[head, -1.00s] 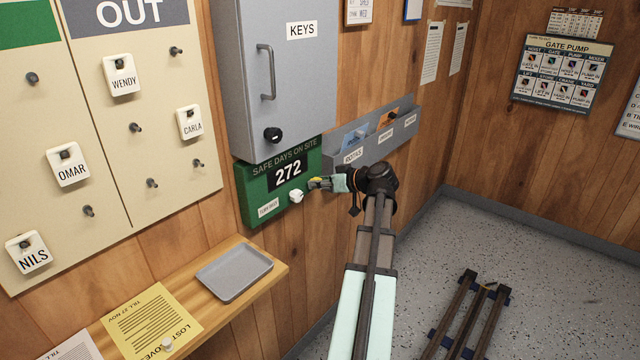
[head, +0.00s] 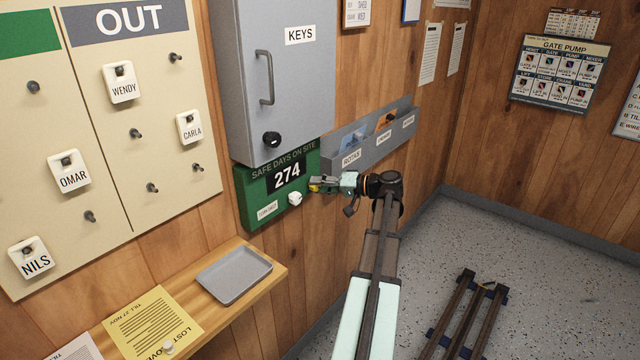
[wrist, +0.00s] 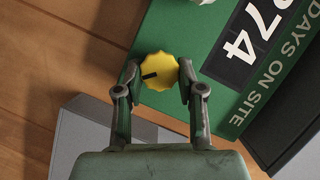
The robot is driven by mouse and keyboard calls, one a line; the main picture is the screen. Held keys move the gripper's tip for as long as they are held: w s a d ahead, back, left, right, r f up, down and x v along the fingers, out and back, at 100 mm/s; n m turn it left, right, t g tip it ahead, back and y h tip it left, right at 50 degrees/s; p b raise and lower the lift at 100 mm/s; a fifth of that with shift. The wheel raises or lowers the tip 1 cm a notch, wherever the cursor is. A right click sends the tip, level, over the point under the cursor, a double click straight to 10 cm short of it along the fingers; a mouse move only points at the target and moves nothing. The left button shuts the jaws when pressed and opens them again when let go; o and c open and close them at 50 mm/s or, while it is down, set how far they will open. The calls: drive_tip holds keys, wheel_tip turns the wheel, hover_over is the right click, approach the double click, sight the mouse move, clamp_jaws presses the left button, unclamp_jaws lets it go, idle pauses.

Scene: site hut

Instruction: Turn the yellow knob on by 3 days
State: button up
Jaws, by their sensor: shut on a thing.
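The yellow knob (wrist: 158,72) is scalloped with a dark pointer line. It sits on the right side of the green "SAFE DAYS ON SITE" board (head: 254,205). The board's display (head: 287,176) reads 274. My gripper (wrist: 157,80) is shut on the yellow knob, one finger on each side of its rim. In the head view my gripper (head: 318,185) reaches the board from the right and mostly hides the knob.
A white knob (head: 295,199) sits on the board just left of my gripper. The grey key cabinet (head: 285,90) is above, and a grey letter rack (head: 345,160) is close on the right. A shelf with a grey tray (head: 234,275) is below.

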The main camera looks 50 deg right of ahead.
drive_tip(key=shift+d+f+m+t+y+p, duration=0.15)
drive_tip(key=shift+m+t+y+p, duration=0.4)
drive_tip(key=shift+m, duration=1.3)
drive_tip(key=shift+a+f+m+t+y+p, duration=0.2)
drive_tip(key=shift+m+t+p, duration=0.5)
drive_tip(key=shift+m, duration=1.15)
drive_tip(key=shift+r, duration=0.1)
drive_tip(key=o, duration=1.1)
drive_tip(key=shift+w, duration=0.1)
drive_tip(key=shift+o, duration=0.2)
drive_tip(key=v, duration=1.2)
